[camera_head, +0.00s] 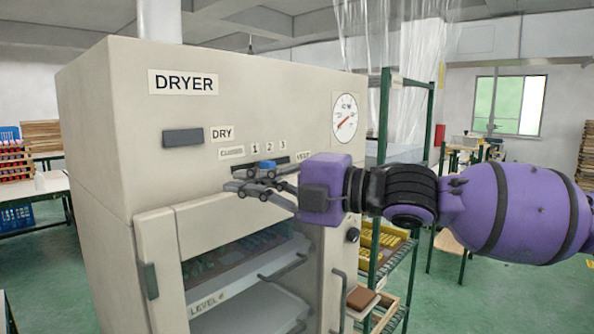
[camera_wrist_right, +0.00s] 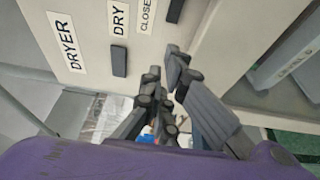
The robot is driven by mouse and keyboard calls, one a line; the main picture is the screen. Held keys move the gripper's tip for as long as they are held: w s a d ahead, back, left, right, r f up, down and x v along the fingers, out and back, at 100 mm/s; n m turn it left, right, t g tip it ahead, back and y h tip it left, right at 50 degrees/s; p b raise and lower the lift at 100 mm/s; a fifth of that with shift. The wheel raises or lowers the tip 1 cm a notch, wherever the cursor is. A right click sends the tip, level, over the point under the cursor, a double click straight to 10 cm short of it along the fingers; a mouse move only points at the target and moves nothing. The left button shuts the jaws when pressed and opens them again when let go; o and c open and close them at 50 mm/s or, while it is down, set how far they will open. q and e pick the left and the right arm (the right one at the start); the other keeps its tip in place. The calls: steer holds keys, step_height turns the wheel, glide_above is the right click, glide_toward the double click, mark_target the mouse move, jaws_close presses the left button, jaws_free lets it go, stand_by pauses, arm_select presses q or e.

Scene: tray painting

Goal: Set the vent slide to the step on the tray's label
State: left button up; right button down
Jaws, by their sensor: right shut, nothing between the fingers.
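The vent slide is a blue knob (camera_head: 267,165) in a dark slot on the dryer front, below the label marks CLOSED, 1, 2 and 3. The knob sits roughly below the 1 and 2 marks, partly hidden by my gripper. My right gripper (camera_head: 240,187) is shut and empty, just in front of and below the slot, its fingers pointing left. In the right wrist view my right gripper (camera_wrist_right: 165,80) lies near the panel, and a bit of blue shows behind its fingers. I cannot tell whether it touches the knob. No readable tray label with a step shows. My left gripper is out of view.
The dryer (camera_head: 110,120) has a dark bar (camera_head: 183,137) beside the DRY label and a round gauge (camera_head: 344,119). Below is an opening with trays (camera_head: 255,305) on levels and a door handle (camera_head: 150,281). A green rack (camera_head: 385,130) stands to the right.

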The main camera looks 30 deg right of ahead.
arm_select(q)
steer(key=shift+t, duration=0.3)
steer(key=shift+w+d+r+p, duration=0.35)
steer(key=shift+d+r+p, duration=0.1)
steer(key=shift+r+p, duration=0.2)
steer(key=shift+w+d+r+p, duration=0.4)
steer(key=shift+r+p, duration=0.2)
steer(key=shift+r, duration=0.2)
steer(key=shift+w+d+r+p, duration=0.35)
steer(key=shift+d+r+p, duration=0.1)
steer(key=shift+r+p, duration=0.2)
arm_select(e)
steer(key=v, duration=0.8)
steer(key=shift+d, duration=0.35)
